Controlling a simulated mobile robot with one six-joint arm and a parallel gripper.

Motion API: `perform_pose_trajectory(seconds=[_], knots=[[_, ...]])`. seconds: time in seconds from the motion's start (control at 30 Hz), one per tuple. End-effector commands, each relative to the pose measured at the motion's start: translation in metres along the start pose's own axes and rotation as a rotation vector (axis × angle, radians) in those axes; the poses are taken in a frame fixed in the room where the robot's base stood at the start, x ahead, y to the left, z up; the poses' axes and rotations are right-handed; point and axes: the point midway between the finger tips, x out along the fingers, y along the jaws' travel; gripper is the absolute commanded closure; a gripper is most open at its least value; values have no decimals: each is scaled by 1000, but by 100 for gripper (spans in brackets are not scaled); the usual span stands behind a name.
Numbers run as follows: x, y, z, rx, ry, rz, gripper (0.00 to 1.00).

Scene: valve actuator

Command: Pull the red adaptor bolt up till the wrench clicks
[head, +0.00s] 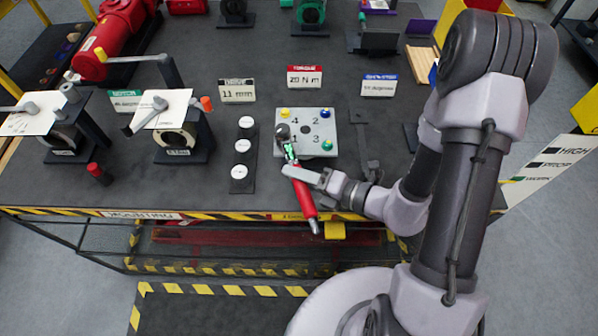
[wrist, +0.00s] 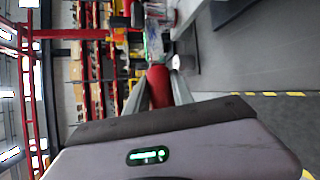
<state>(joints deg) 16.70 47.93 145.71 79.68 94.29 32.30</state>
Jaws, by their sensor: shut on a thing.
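A torque wrench (head: 305,199) with a red handle and a green section has its dark head (head: 283,131) over the left side of a light plate (head: 311,152). The plate is marked with numbers and has yellow (head: 285,113), blue (head: 325,113) and green (head: 327,145) bolts. The red adaptor bolt cannot be made out; the wrench head covers that part of the plate. My gripper (head: 291,170) is shut on the wrench near the top of its red handle. In the wrist view the red handle (wrist: 158,83) lies between my two fingers (wrist: 158,98).
A dark strip with several white discs (head: 242,146) lies left of the plate. Label cards stand behind it, including a torque card (head: 304,77) reading 20 N m. Valve units (head: 180,135) stand to the left. The striped table edge (head: 230,216) runs below the wrench.

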Motion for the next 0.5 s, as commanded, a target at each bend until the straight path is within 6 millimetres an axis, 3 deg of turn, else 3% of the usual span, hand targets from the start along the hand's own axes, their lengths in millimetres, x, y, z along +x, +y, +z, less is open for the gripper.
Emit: perform_pose_trajectory(seconds=[0.5], knots=[[2,3,0,2,-26,-6,100]])
